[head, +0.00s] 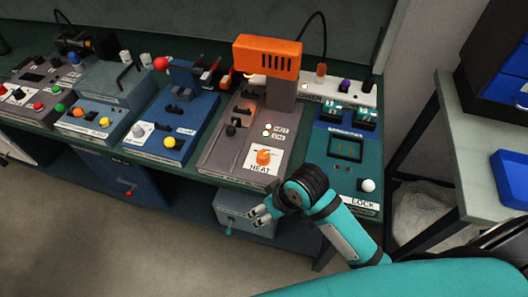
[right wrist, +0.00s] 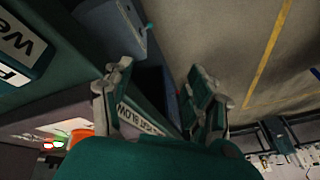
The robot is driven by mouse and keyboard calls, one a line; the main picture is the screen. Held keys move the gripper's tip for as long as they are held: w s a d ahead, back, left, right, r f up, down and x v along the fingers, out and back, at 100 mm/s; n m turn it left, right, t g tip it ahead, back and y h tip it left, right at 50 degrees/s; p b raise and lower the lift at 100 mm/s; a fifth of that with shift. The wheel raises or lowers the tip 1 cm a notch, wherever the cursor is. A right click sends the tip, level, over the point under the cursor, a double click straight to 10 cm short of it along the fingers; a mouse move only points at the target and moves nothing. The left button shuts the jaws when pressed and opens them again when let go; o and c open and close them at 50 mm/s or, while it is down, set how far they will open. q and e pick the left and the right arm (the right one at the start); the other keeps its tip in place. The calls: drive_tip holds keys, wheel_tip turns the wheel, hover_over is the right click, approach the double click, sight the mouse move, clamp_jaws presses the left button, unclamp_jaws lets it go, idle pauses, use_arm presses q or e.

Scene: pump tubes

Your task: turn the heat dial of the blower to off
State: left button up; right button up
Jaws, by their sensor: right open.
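The blower is an orange slotted housing (head: 267,57) on a grey post above a grey panel (head: 222,150). Its heat dial (head: 263,156) is an orange knob on a white plate lettered HEAT, near the panel's front edge. I cannot read the dial's setting. My right gripper (head: 256,217) is open and empty, in front of and below the bench edge, apart from the dial. In the right wrist view its two fingers (right wrist: 158,72) are spread with nothing between them. An orange part (right wrist: 81,136), probably the dial, shows there at lower left, partly hidden. My left gripper is not in view.
A teal panel with a white knob (head: 368,185) lies right of the blower panel. A blue panel with a yellow knob (head: 169,142) lies left. A grey box (head: 245,208) sits under the bench. The floor (head: 150,255) in front is clear.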

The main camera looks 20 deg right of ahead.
drive_tip(key=w+a+r+n, duration=0.1)
drive_tip(key=w+a+r, duration=0.2)
drive_tip(key=w+r, duration=0.2)
wheel_tip(320, 180, up, 16)
drive_tip(key=g+h, duration=0.3)
hover_over(264, 155)
wheel_tip(264, 155, down, 17)
drive_tip(key=shift+r+p, duration=0.15)
drive_tip(key=shift+p, duration=0.35)
drive_tip(key=c, duration=1.1)
